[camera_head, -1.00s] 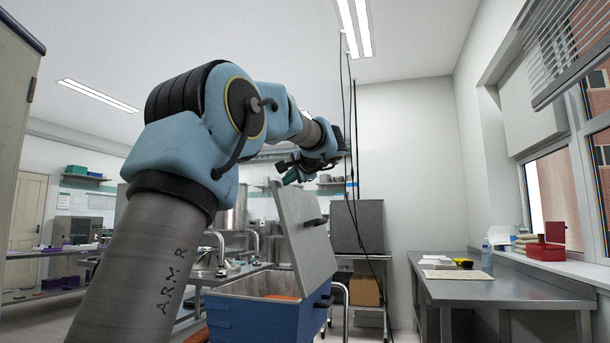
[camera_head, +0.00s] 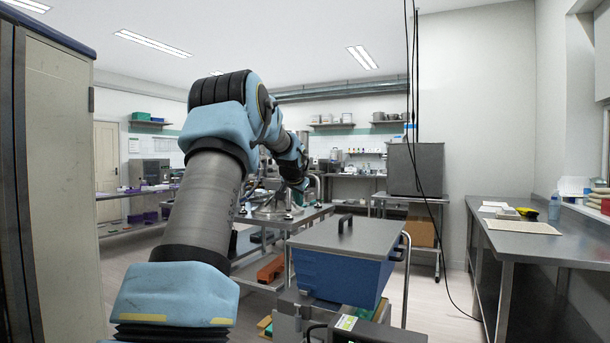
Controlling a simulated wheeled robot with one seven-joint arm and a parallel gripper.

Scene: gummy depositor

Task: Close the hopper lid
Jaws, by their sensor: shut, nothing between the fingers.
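The hopper is a blue box (camera_head: 335,277) in the lower middle of the head view. No gap between lid and box shows from here. My gripper (camera_head: 300,190) is shut and small in the picture, behind and left of the lid. It appears apart from the lid, and nothing is seen in it. My upper arm and elbow hide part of the room behind.
A steel table (camera_head: 530,245) with papers and a bottle stands at the right. A grey box (camera_head: 415,168) sits on a cart behind the hopper. A tall cabinet (camera_head: 55,170) is close at the left. Dark cables (camera_head: 413,100) hang behind the hopper. Floor is clear between hopper and right table.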

